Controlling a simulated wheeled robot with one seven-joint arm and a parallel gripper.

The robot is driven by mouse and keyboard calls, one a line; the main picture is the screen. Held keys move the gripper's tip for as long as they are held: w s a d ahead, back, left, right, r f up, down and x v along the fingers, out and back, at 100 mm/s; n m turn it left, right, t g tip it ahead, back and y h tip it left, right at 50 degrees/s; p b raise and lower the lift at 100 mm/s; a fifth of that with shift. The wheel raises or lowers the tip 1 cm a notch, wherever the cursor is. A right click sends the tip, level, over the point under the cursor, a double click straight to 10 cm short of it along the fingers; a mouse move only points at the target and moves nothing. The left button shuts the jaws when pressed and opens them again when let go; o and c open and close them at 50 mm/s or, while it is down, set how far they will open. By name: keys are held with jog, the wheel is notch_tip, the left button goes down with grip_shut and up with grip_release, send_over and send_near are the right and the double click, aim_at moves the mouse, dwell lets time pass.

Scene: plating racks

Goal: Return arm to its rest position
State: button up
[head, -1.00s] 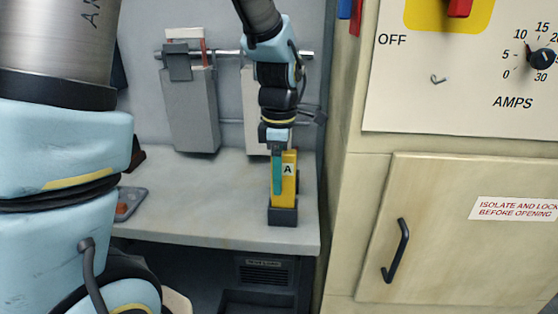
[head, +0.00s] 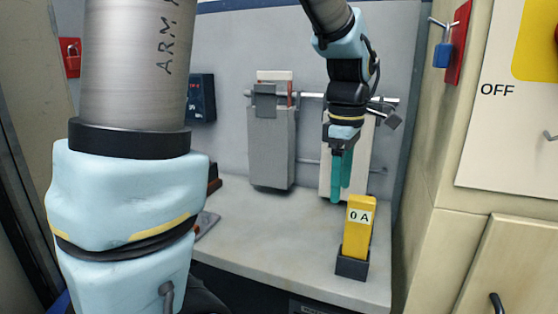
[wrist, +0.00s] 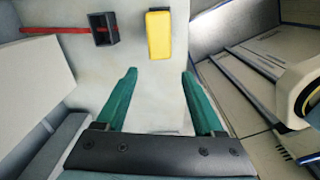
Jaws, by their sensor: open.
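My gripper (head: 341,178) hangs from my arm over the grey shelf, with teal fingers pointing down. In the wrist view its two fingers (wrist: 158,100) are spread apart with nothing between them. A yellow block (head: 358,229) with a white label reading "0 A" stands upright in a dark holder (head: 352,264) near the shelf's front edge. The gripper is above and to the left of the block, apart from it. In the wrist view the yellow block (wrist: 159,35) lies beyond the fingertips.
A grey plate (head: 271,148) and a pale plate (head: 338,172) hang from a rail behind the shelf (head: 300,225). A cream cabinet (head: 450,240) stands close on the right. A blue padlock (head: 442,55) hangs there. In the wrist view an empty dark holder (wrist: 104,29) has a red strip beside it.

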jog(key=a+f+m, duration=0.5)
jog(key=a+m, duration=0.1)
jog(key=a, duration=0.5)
jog(key=a+f+m+t, duration=0.1)
jog(key=a+f+m, duration=0.4)
jog(key=a, duration=0.6)
jog(key=shift+s+a+m, duration=0.15)
jog(key=shift+s+m, duration=0.05)
jog(key=shift+m, duration=0.5)
